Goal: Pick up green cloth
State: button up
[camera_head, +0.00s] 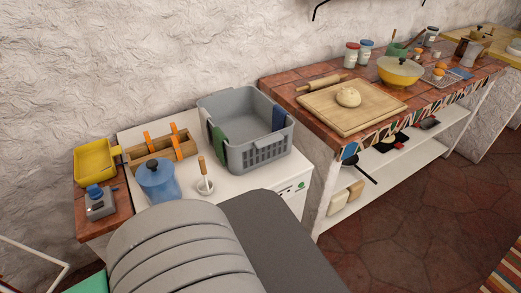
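A dark green cloth (218,145) hangs over the left end of a grey plastic basket (240,102), draped over its rim and down the outside. The basket stands on the white appliance top. A blue cloth (278,119) hangs at the basket's right end. My gripper is not in view; only a large grey part of my arm fills the bottom middle, in front of the basket and apart from the cloth in the picture.
A blue pot (157,181), a white mortar with pestle (204,185) and a wooden box (162,152) with orange clips stand left of the basket. A yellow tray (95,160) is farther left. A tiled counter (283,92) with a wooden board (340,118) and dough is at right.

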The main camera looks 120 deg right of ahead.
aim_at(219, 136)
jog(key=z, duration=1.6)
jog(key=k, duration=0.55)
jog(key=z, duration=1.25)
jog(key=i, duration=0.2)
jog(key=u, duration=0.05)
